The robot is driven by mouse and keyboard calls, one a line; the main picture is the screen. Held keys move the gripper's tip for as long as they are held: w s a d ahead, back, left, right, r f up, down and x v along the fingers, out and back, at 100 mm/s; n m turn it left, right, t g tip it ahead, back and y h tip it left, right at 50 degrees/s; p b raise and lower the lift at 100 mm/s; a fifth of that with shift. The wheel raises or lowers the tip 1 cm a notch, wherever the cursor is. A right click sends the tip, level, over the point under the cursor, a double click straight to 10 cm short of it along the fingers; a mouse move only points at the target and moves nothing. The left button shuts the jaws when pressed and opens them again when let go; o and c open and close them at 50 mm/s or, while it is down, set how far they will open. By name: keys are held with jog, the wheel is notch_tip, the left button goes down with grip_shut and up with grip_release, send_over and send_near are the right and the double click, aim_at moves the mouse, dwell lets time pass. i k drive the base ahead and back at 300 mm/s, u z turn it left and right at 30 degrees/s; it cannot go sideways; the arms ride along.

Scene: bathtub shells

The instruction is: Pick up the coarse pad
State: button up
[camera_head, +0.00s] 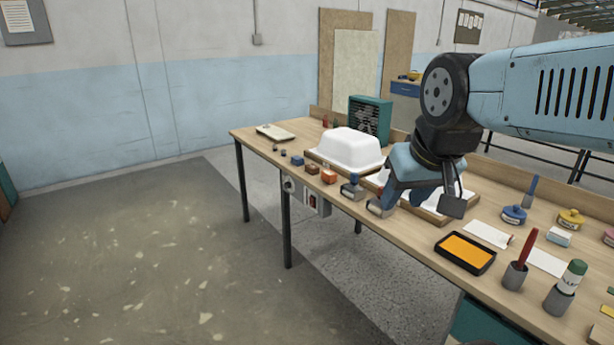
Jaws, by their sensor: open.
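The coarse pad may be one of these, but I cannot tell which from this view. My gripper (417,207) is open, with its fingers spread wide and pointing down. It is over the table to the right of the blocks, in front of a second white shell that it partly hides. I see nothing held between the fingers.
A white tub shell (350,149) sits on a wooden base behind the blocks. A black tray with an orange surface (465,252), cups holding tools (515,275) and several small containers crowd the right side. A teal fan box (370,117) stands at the back.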

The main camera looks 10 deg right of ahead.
aim_at(312, 169)
jog(key=u, duration=0.4)
jog(key=i, duration=2.05)
jog(key=z, duration=0.6)
jog(key=k, duration=0.85)
jog(key=z, duration=0.2)
jog(key=i, duration=0.9)
jog(key=u, duration=0.05)
